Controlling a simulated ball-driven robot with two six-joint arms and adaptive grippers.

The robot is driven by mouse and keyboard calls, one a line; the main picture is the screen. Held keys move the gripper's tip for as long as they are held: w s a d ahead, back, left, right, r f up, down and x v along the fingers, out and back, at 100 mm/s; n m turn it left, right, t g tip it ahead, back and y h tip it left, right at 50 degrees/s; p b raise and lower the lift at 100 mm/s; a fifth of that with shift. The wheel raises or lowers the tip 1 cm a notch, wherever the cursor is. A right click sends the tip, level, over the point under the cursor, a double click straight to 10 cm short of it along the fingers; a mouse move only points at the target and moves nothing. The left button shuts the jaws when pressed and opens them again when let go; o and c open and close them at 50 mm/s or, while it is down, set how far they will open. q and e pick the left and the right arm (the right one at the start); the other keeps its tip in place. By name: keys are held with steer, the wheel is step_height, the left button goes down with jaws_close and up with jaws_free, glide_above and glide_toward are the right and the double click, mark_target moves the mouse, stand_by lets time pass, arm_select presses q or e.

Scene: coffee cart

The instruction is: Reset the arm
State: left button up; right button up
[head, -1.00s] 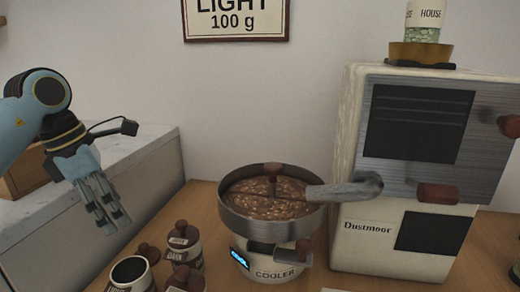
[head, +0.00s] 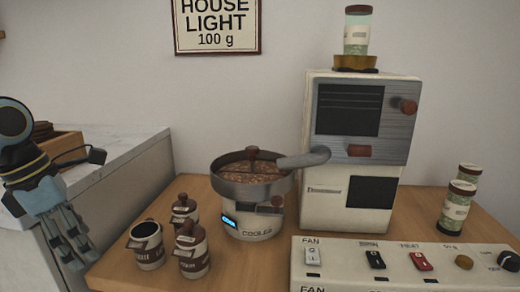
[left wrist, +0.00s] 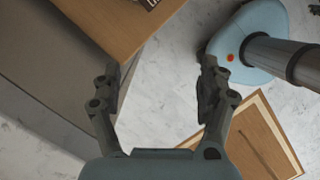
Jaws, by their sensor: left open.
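My left gripper (head: 68,240) hangs at the left of the head view, in front of the grey side of the marble counter and left of the wooden table. Its fingers point down and it holds nothing. In the left wrist view my left gripper (left wrist: 158,85) has its two fingers spread wide, with nothing between them but the surfaces below. My right gripper is not in any view.
The wooden table (head: 120,272) bears several canisters (head: 148,246), a cooler with beans (head: 252,200), a cream roaster (head: 345,213), green-bean jars (head: 458,205) and a switch panel (head: 340,256). A wooden tray (head: 66,142) sits on the marble counter (head: 118,141).

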arm_select(q)
steer(key=s+d+f+n+t+h, duration=0.3)
steer(key=s+d+f+n+h, duration=0.25)
steer(key=d+f+n, duration=0.4)
steer(key=s+d+f+n+t+h, duration=0.3)
steer(key=s+d+f+n+h, duration=0.3)
steer(key=f, duration=0.7)
steer(key=s+a+f+n+t+y, duration=0.2)
steer(key=s+a+f+n+y, duration=0.25)
steer(key=f+n, duration=0.35)
steer(key=s+a+f+n+t+y, duration=0.1)
steer(key=s+a+f+n+y, duration=0.2)
steer(key=f+n+y, duration=0.5)
steer(key=s+a+f+n+g, duration=0.2)
steer(key=s+f+n+g, duration=0.1)
steer(key=s, duration=0.5)
steer(key=s+a+f+n+g+y, duration=0.1)
steer(key=s+a+f+n+g, duration=0.1)
steer(key=s+n, duration=0.4)
steer(key=s+a+f+n+g+y, duration=0.1)
steer(key=s+f+n+g, duration=0.4)
steer(key=s, duration=0.7)
steer(key=shift+a+f, duration=0.5)
steer(key=shift+a, duration=0.15)
